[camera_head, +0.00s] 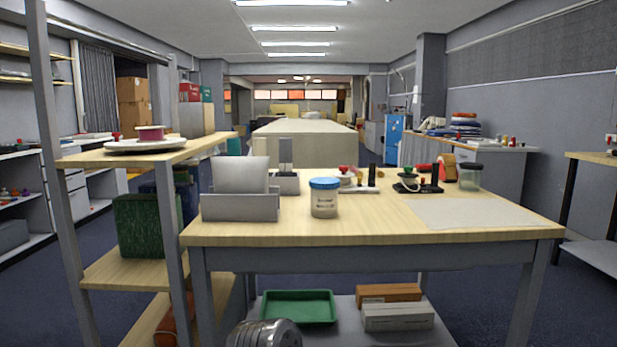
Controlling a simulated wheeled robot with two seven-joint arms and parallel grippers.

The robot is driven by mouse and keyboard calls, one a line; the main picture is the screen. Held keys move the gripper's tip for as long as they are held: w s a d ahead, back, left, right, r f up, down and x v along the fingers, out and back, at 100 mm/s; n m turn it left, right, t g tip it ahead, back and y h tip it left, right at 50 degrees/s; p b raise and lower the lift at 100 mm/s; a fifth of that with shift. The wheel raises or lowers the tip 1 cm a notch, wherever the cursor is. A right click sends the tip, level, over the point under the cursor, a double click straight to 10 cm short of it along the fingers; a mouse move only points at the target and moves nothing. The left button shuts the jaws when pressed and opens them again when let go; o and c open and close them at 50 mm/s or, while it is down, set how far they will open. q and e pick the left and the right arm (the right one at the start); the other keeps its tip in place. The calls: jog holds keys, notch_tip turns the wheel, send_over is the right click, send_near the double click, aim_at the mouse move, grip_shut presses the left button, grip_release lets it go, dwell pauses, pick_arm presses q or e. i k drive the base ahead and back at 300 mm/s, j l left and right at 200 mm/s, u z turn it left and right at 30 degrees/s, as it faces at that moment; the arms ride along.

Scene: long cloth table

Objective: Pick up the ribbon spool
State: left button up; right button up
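A pink-red spool (150,133), which looks like the ribbon spool, stands on a round white plate (145,145). The plate lies on the top board of the wooden shelf (200,147) at the left. A small red item (116,137) shows at the plate's left side. A tan and red roll (447,167) at the back right of the table could also be a spool; I cannot tell. Neither of my grippers is in view.
The wooden table (350,225) holds a grey card holder (240,207), a blue-lidded jar (324,198), a clear jar (470,177), stamps on a black stand (420,183) and a pale sheet (468,213). A green tray (298,307) and boxes (398,316) lie below. A shelf post (50,130) rises at left.

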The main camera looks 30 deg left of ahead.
aim_at(145, 134)
jog(key=u, duration=1.9)
jog(key=i+j, duration=0.1)
jog(key=j, duration=0.9)
jog(key=i, duration=0.05)
